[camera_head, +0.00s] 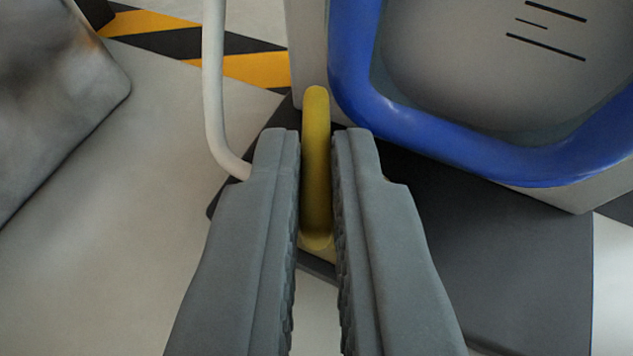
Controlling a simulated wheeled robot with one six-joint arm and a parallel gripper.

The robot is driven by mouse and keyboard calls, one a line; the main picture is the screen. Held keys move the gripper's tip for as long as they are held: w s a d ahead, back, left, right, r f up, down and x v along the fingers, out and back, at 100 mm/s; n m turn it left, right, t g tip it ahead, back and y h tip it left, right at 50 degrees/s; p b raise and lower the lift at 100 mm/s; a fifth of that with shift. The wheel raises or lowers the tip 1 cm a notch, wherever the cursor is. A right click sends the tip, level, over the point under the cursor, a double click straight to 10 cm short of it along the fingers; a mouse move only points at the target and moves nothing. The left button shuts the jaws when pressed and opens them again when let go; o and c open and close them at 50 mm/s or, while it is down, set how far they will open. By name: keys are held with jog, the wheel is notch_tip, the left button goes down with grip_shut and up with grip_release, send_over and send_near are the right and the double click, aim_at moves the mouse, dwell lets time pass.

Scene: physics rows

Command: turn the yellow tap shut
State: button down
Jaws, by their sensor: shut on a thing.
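The yellow tap (316,165) shows as an upright bar with rounded ends in the middle of the view. My gripper (316,150) comes up from the bottom of the picture with its two grey fingers on either side of the tap. It is shut on the tap, whose upper end sticks out past the fingertips. The tap's mounting is mostly hidden behind the fingers.
A blue-rimmed basin (470,150) with dark marks inside stands at the upper right, close to the fingers. A pale pipe (213,90) bends down to the left of the tap. A grey metallic block (60,90) is at the far left. Yellow-black striping (240,68) lies behind.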

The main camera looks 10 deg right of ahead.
jog(key=shift+a+m+g+h, duration=0.25)
jog(key=shift+m+g+h, duration=0.05)
jog(key=shift+m+h, duration=0.75)
jog(key=shift+w+a+r+m+h, duration=0.1)
jog(key=shift+m+h, duration=0.75)
jog(key=shift+h, duration=0.3)
jog(key=c, duration=1.8)
grip_release()
jog(key=shift+g, duration=0.3)
jog(key=v, duration=1.7)
jog(key=shift+s, duration=0.2)
jog(key=shift+o, duration=1.3)
